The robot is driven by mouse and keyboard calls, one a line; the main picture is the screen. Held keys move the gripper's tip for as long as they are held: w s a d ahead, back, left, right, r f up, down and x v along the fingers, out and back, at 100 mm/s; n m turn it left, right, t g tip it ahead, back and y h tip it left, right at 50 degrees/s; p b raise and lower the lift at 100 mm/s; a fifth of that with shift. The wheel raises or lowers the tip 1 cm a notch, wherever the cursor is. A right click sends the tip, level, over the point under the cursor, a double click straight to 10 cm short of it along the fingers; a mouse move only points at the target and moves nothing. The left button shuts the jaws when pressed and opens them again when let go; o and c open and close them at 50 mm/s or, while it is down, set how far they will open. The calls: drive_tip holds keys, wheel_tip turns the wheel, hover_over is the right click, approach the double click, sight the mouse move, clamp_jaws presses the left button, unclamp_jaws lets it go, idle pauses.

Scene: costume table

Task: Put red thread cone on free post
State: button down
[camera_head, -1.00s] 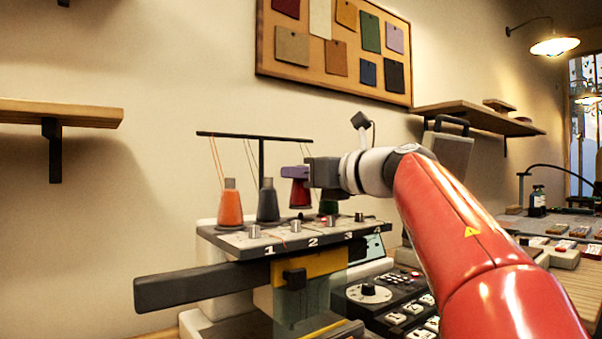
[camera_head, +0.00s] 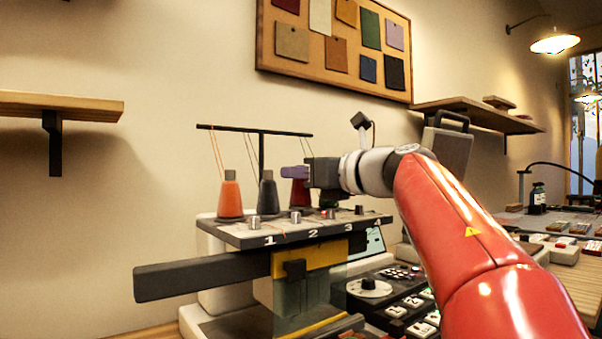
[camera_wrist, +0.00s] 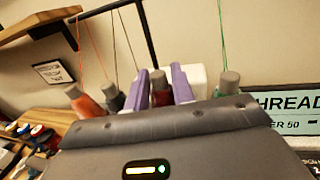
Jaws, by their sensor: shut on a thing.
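The red thread cone (camera_head: 299,193) is upright between the purple fingers of my gripper (camera_head: 296,172), over the machine's thread stand (camera_head: 250,233), right of the dark grey cone (camera_head: 268,200) and orange cone (camera_head: 230,199). The wrist view shows the red cone (camera_wrist: 160,92) between both fingers, with the green cone (camera_wrist: 228,84) to its right. In the head view my gripper mostly hides the green cone. The red cone's base is close to the stand top. I cannot tell whether a post is inside it; no bare post shows clearly.
A dark thread bar (camera_head: 255,131) stands behind the cones, with threads hanging to them. Small silver knobs (camera_head: 295,216) line the stand's front edge near numbers 1 to 4. A control panel (camera_head: 395,300) lies below right. A wooden shelf (camera_head: 480,112) is on the wall.

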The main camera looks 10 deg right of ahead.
drive_tip(key=shift+f+b, duration=0.3)
drive_tip(key=shift+f, duration=0.1)
drive_tip(key=c, duration=1.1)
unclamp_jaws()
drive_tip(key=shift+r, duration=0.1)
drive_tip(key=shift+r+p, duration=1.75)
drive_tip(key=shift+r, duration=0.45)
drive_tip(key=s+d+r, duration=0.2)
drive_tip(key=s+r, duration=0.1)
drive_tip(key=s, duration=0.2)
drive_tip(key=shift+s+d, duration=0.15)
drive_tip(key=shift+s, duration=0.15)
